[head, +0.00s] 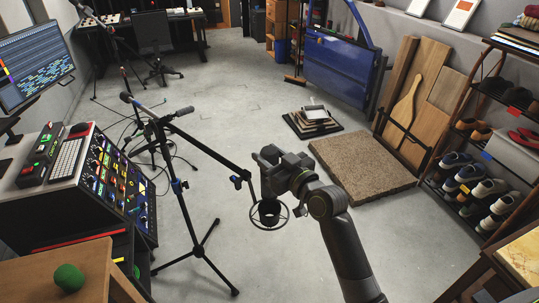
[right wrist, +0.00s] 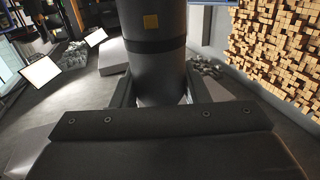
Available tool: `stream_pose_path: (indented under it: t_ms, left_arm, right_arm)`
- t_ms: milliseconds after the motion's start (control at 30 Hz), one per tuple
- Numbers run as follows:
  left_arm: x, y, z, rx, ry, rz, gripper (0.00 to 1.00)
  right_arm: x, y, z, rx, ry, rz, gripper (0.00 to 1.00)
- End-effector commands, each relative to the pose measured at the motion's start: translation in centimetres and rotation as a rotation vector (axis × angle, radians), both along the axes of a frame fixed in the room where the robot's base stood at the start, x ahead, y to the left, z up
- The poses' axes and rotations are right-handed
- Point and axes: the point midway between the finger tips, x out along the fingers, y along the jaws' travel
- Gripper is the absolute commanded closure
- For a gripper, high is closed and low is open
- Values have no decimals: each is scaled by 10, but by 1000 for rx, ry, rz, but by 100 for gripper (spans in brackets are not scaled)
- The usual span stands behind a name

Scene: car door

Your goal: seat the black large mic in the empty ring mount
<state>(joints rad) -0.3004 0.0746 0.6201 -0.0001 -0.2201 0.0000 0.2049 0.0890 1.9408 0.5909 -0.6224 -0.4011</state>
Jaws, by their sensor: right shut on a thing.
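The black large mic (right wrist: 158,60) stands tall between my right gripper's fingers in the right wrist view, a dark grey cylinder with a black band and a small orange square. My right gripper (head: 270,160) is shut on it; it also shows in the right wrist view (right wrist: 158,97). In the head view the mic is hard to tell from the dark gripper. The ring mount (head: 283,220), a thin round frame with a dark inner part, hangs at the boom's end just below the gripper. I cannot tell whether mic and mount touch. My left gripper is not in view.
The boom stand (head: 178,190) is left of my right gripper, its boom (head: 210,153) reaching to the mount. A mixer desk (head: 110,180) stands at the left. A brown mat (head: 360,165) and a shoe rack (head: 475,150) are at the right. Floor between is clear.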

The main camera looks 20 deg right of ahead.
Motion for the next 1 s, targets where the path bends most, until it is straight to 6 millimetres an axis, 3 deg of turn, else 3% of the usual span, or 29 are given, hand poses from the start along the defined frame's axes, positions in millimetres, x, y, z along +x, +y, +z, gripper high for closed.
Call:
stream_pose_path:
  t_ms: [400,1000]
  left_arm:
    - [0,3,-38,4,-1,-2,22]
    - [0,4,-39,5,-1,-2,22]
  right_arm:
    - [0,0,-40,1,-3,0,100]
    - [0,0,-42,1,-3,0,100]
